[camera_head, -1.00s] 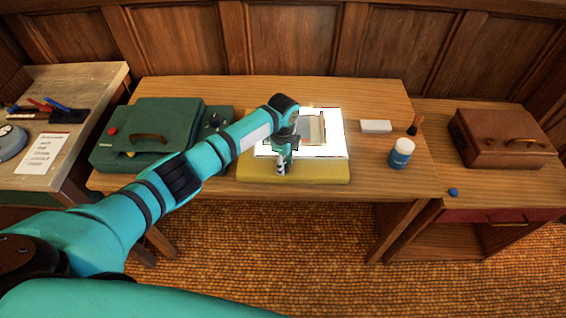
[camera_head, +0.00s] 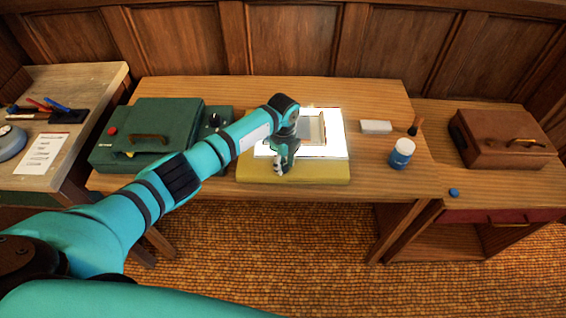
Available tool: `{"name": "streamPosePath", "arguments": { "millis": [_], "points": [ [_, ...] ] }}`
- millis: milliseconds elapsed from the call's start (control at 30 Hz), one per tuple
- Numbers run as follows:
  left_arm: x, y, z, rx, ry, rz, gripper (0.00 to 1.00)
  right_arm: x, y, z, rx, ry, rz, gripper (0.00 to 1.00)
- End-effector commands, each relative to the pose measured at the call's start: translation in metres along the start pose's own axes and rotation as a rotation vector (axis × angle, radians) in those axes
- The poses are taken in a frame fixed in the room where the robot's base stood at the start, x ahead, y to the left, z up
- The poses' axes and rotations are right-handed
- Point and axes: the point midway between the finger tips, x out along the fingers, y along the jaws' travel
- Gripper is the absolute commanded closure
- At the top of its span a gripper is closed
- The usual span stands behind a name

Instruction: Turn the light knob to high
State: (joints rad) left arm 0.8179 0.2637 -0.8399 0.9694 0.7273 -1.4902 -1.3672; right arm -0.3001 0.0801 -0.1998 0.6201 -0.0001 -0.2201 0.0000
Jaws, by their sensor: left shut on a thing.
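A yellow light box (camera_head: 325,173) with a lit white panel (camera_head: 337,142) stands on the middle of the wooden desk. My left arm reaches in from the left over the green case. My left gripper (camera_head: 280,169) points down at the front left part of the light box and is shut. The light knob is hidden by its fingers; the spot suggests they are shut on it. The knob's setting cannot be read. My right gripper is not in view.
A green case (camera_head: 150,121) with a handle lies left on the desk (camera_head: 375,97). A white block (camera_head: 376,127), a blue-and-white jar (camera_head: 401,153) and a brush (camera_head: 415,125) stand on the right. A brown case (camera_head: 500,137) is farther right.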

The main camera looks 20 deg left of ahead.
Motion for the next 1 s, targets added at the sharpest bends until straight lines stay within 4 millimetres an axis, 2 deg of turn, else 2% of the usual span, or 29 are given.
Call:
{"name": "streamPosePath", "arguments": {
  "millis": [33,67,233,667,767,1000],
  "points": [
    [-0.0021,-0.0018,0.0004,0.0,-0.001,-0.006,1.0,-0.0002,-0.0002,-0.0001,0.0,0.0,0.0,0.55],
    [-0.0021,-0.0018,0.0004,0.0,-0.001,-0.006,0.68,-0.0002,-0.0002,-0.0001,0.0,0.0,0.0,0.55],
    [-0.0015,-0.0014,0.0004,0.0,-0.001,-0.004,0.46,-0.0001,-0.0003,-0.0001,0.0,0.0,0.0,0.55],
    [0.0001,0.0003,0.0002,-0.054,0.0,0.001,0.46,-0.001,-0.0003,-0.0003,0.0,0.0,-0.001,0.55],
    [0.0002,0.0008,0.0006,-0.149,-0.001,0.002,0.46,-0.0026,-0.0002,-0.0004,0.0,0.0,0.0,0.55],
    [0.0008,0.0011,0.001,-0.498,-0.002,0.003,0.46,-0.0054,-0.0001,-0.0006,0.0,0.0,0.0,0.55]
  ]
}}
